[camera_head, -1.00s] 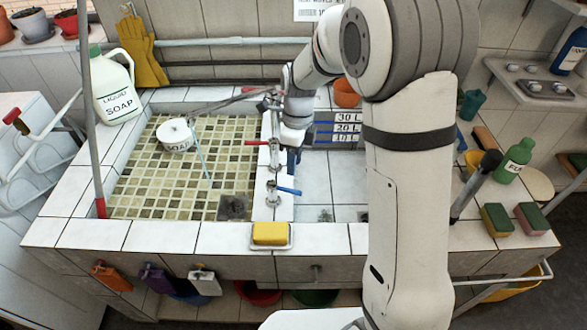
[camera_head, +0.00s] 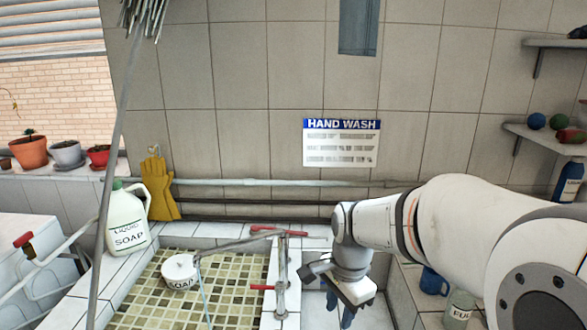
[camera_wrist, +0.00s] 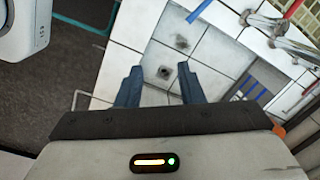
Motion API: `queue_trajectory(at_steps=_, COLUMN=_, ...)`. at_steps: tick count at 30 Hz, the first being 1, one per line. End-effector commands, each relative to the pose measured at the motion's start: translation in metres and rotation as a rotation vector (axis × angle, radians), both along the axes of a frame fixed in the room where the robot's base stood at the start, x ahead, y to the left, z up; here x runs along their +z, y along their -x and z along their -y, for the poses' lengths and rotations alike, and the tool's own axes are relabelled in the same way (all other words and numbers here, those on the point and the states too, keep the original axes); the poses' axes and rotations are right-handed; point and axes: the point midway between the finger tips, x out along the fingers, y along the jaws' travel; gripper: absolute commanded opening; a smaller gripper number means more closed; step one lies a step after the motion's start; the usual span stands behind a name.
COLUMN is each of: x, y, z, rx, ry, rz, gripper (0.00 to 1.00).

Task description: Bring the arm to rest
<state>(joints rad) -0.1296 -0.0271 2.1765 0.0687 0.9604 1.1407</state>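My gripper shows in the wrist view (camera_wrist: 158,84) with its two blue fingers apart and nothing between them. Beyond the fingers lie white basin tiles and a drain (camera_wrist: 181,41). In the head view my gripper (camera_head: 346,316) hangs low over the right-hand basin, to the right of the faucet pipe (camera_head: 281,270). Its fingertips are small there and partly hidden by the wrist. My arm reaches in from the right edge of the head view.

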Motion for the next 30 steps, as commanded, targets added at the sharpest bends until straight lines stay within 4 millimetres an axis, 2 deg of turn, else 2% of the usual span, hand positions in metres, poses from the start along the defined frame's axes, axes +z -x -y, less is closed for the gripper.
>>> queue_trajectory(at_steps=1, x=0.009, y=0.014, z=0.009, rx=0.095, ry=0.007, rz=0.037, gripper=0.34)
queue_trajectory(at_steps=6, x=0.027, y=0.057, z=0.034, rx=0.473, ry=0.063, rz=0.145, gripper=0.34)
queue_trajectory(at_steps=13, x=0.034, y=0.104, z=0.054, rx=0.876, ry=0.166, rz=0.235, gripper=0.34)
queue_trajectory(at_steps=18, x=0.033, y=0.118, z=0.060, rx=1.011, ry=0.208, rz=0.254, gripper=0.34)
queue_trajectory(at_steps=30, x=0.033, y=0.119, z=0.060, rx=1.030, ry=0.212, rz=0.255, gripper=0.34)
